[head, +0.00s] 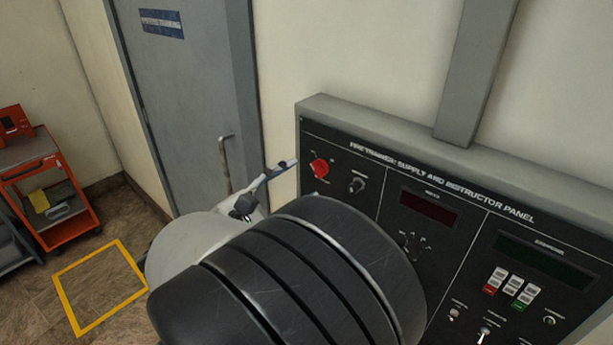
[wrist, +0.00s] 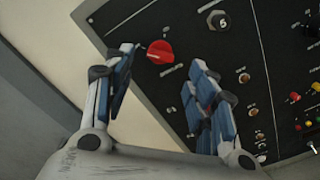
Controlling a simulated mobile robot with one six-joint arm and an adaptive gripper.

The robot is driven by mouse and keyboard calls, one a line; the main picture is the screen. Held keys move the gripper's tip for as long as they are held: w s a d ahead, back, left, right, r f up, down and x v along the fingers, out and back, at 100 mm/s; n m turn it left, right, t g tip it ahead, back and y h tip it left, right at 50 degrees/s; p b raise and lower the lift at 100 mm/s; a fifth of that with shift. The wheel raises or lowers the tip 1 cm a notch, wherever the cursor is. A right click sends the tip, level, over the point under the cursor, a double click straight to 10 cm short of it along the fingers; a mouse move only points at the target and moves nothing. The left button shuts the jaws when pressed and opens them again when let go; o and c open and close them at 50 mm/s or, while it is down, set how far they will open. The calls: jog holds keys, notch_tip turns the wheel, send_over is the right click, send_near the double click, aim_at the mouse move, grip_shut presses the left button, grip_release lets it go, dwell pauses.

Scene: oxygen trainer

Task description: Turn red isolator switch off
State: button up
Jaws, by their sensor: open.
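The red isolator switch (head: 320,167) is a round red knob at the upper left of the dark instructor panel (head: 340,146). In the wrist view the red knob (wrist: 160,51) shows beyond the fingertips, in the gap between the two fingers and nearer the left one. My gripper (wrist: 160,70) is open and empty, with blue-padded fingers spread apart. In the head view my gripper (head: 285,166) is partly hidden behind my arm; one fingertip shows just left of the red knob. I cannot tell whether it touches.
A black selector knob (head: 357,185) sits right of the red one, with displays, buttons and toggles farther right. A grey door (head: 190,90) with a handle is at the left. A red trolley (head: 52,190) stands at far left beside a yellow floor square (head: 100,287).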

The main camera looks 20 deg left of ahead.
jog(key=v, duration=0.6)
jog(key=shift+s, duration=0.35)
jog(key=shift+a, duration=0.1)
jog(key=d+f+m+g+h+b, duration=0.1)
jog(key=d+f+m+g, duration=0.25)
jog(key=d, duration=0.45)
jog(key=d+f+m+g+b, duration=0.1)
jog(key=d+f+m+g, duration=0.25)
jog(key=d, duration=0.45)
jog(key=d+f+m+g+h+b, duration=0.1)
jog(key=d+f+m+g, duration=0.15)
jog(key=d+g, duration=0.35)
jog(key=s+d+f+m+t+y+b, duration=0.1)
jog(key=s+d+f+m+y+b, duration=0.1)
jog(key=s+d+m+y, duration=0.6)
jog(key=s+d+m+b, duration=0.1)
jog(key=s+d+m, duration=0.4)
jog(key=s, duration=0.3)
jog(key=shift+d+f+y+b, duration=0.35)
jog(key=shift+d+y, duration=0.05)
jog(key=shift+d, duration=0.15)
jog(key=shift+c, duration=0.2)
